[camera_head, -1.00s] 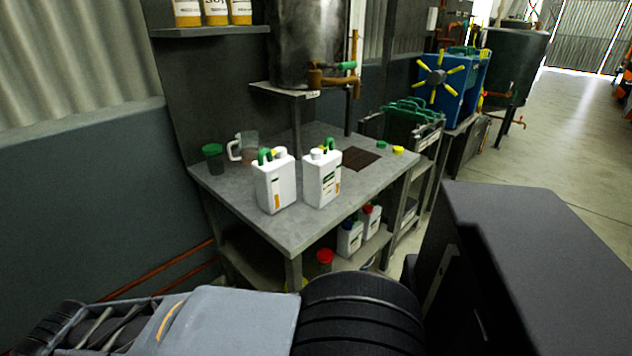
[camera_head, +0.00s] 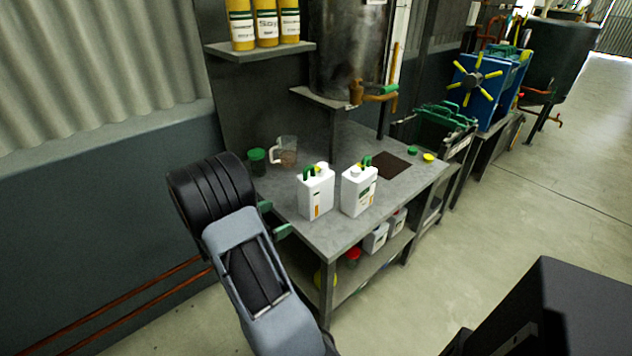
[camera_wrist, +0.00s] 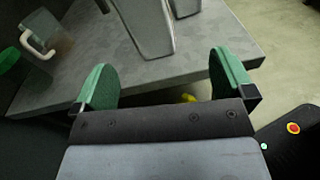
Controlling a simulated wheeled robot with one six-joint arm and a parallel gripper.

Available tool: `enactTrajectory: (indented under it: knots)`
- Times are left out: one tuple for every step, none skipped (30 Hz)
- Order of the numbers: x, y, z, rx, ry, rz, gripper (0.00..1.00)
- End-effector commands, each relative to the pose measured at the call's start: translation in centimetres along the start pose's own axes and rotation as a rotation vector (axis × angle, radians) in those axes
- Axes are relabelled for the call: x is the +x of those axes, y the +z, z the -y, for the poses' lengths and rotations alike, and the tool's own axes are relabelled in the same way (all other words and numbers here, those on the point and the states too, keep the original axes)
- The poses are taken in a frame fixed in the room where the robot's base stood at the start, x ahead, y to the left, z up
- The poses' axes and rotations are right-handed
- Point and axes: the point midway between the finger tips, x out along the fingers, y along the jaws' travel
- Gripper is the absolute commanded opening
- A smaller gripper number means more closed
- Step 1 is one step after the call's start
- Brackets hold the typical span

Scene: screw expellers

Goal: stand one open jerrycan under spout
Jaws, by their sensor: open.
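Two white jerrycans with green handles stand upright side by side on the grey table: the left jerrycan (camera_head: 316,194) and the right jerrycan (camera_head: 359,190). The right one's neck looks white; whether either is open I cannot tell. The spout (camera_head: 372,94), a brown tap with a green part, sticks out from a dark tank above the dark mat (camera_head: 391,165) on the table. My gripper (camera_wrist: 164,85) is open and empty, at the table's front left edge. In the wrist view the lower part of a jerrycan (camera_wrist: 143,25) shows beyond the green fingers.
A glass jug (camera_head: 287,152) and a green-lidded jar (camera_head: 257,161) stand at the table's back left. A green cap (camera_head: 412,151) and a yellow cap (camera_head: 428,157) lie right of the mat. More containers sit on the shelf below. The mat is clear.

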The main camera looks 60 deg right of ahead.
Motion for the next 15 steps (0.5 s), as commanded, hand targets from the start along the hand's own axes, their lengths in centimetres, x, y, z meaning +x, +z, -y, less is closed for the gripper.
enactTrajectory:
  knots:
    - [0.4, 0.3, -0.5, -0.033, 0.017, 0.030, 1.00]
    - [0.6, 0.3, -0.7, -0.047, 0.029, 0.045, 1.00]
    - [1.0, 0.2, -1.0, -0.061, 0.041, 0.061, 1.00]
    - [1.3, 0.2, -1.2, -0.070, 0.047, 0.070, 1.00]
    - [1.8, 0.2, -1.3, -0.075, 0.051, 0.078, 1.00]
    - [2.4, 0.3, -1.5, -0.081, 0.057, 0.084, 1.00]
    - [2.9, 0.3, -1.5, -0.084, 0.057, 0.087, 1.00]
    - [3.5, 0.3, -1.6, -0.086, 0.059, 0.089, 1.00]
    - [4.2, 0.3, -1.6, -0.087, 0.059, 0.091, 1.00]
    - [4.8, 0.4, -1.7, -0.087, 0.060, 0.091, 1.00]
    - [5.3, 0.4, -1.7, -0.086, 0.059, 0.090, 1.00]
    - [6.0, 0.4, -1.8, -0.086, 0.061, 0.089, 1.00]
    - [6.5, 0.5, -1.8, -0.086, 0.060, 0.089, 1.00]
    - [6.9, 0.6, -1.8, -0.086, 0.061, 0.089, 1.00]
    - [7.5, 0.6, -1.9, -0.085, 0.061, 0.089, 1.00]
